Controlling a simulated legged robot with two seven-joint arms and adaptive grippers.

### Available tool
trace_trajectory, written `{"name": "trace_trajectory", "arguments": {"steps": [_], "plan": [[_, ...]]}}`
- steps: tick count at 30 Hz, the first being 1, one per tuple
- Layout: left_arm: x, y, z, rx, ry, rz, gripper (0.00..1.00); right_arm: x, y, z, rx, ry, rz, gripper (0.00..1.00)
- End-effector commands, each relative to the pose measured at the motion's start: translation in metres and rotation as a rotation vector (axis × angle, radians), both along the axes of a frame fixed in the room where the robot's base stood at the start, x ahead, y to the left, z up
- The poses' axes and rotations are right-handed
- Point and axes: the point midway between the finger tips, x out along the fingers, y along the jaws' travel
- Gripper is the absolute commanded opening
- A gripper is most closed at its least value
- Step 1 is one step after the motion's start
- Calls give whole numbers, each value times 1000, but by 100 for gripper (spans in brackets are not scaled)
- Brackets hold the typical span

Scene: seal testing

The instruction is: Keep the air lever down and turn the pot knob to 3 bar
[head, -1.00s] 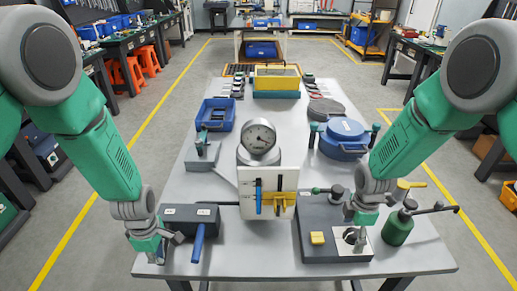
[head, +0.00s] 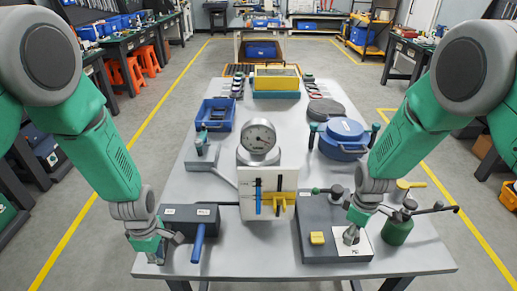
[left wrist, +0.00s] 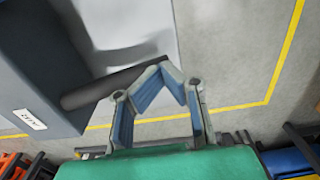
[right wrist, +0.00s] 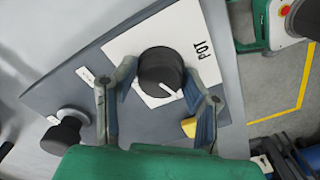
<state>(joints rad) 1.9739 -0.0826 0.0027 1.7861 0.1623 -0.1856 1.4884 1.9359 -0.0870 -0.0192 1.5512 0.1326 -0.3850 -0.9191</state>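The grey air box (head: 188,216) stands at the front left, with its AIR label (left wrist: 29,119) in the left wrist view. A dark lever rod (left wrist: 115,87) runs from it to my left gripper (left wrist: 165,70). Its fingertips are together near the rod's end; I cannot tell if they touch it. In the head view this gripper (head: 172,238) is beside the box. The black pot knob (right wrist: 161,72) with its white mark sits on the POT plate (right wrist: 125,45). My right gripper (right wrist: 160,78) is open with a fingertip on each side of it. The gauge (head: 259,136) is too small to read.
A yellow button (head: 317,238) is left of the pot plate. A white panel with blue and yellow pieces (head: 246,205) stands mid-table.

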Motion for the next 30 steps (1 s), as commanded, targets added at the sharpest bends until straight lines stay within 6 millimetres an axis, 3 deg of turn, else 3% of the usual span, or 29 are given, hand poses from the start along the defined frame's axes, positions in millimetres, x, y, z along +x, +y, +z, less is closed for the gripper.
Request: {"name": "trace_trajectory", "arguments": {"steps": [2, 7, 10, 24, 30], "plan": [[0, 0, 0, 0, -1, 0, 0, 0, -1, -1, -1, -2, 1, 10], [0, 0, -1, 1, 0, 0, 0, 0, -1, -1, -1, -2, 12, 10], [0, 0, -1, 1, 1, 0, 0, 0, -1, -2, 2, -1, 121, 11], [0, 1, -1, 1, 2, 0, 0, 1, -1, -2, 4, -4, 1236, 11], [0, 1, -1, 1, 3, 0, 0, 1, -1, -2, 1, -1, 1404, 11]]}}
